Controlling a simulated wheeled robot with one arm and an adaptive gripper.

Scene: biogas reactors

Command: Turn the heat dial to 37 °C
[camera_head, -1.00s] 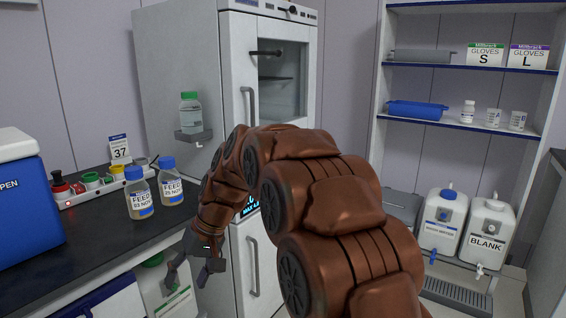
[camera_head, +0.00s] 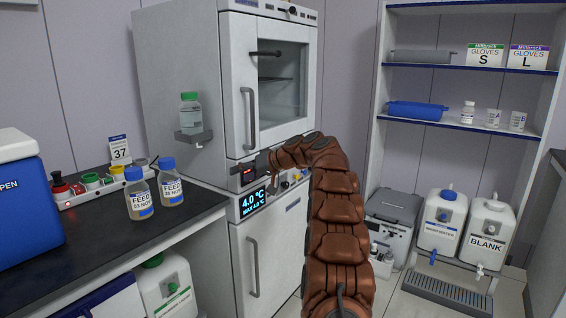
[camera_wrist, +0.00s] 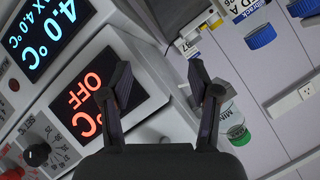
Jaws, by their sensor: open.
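The white cabinet's middle panel (camera_head: 272,187) carries a small display (camera_head: 248,176), which reads OFF °C in red in the wrist view (camera_wrist: 85,95). A black dial (camera_wrist: 38,154) with a printed number scale sits near that display, at the wrist view's lower left. Small knobs (camera_head: 285,185) show on the panel in the head view; the dial's exact setting is too small to read. My gripper (camera_wrist: 163,95) is open and empty, close in front of the panel, with the dial off to one side of its fingers. In the head view my gripper (camera_head: 264,165) is partly hidden by my wrist.
A blue display (camera_head: 253,201) below reads 4.0 °C. Door handles (camera_head: 249,118) stick out above and below the panel. A green-capped bottle (camera_head: 190,113) sits on a side bracket. A card reading 37 (camera_head: 120,150) and feed bottles (camera_head: 139,192) stand on the bench. The floor right of the cabinet holds equipment.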

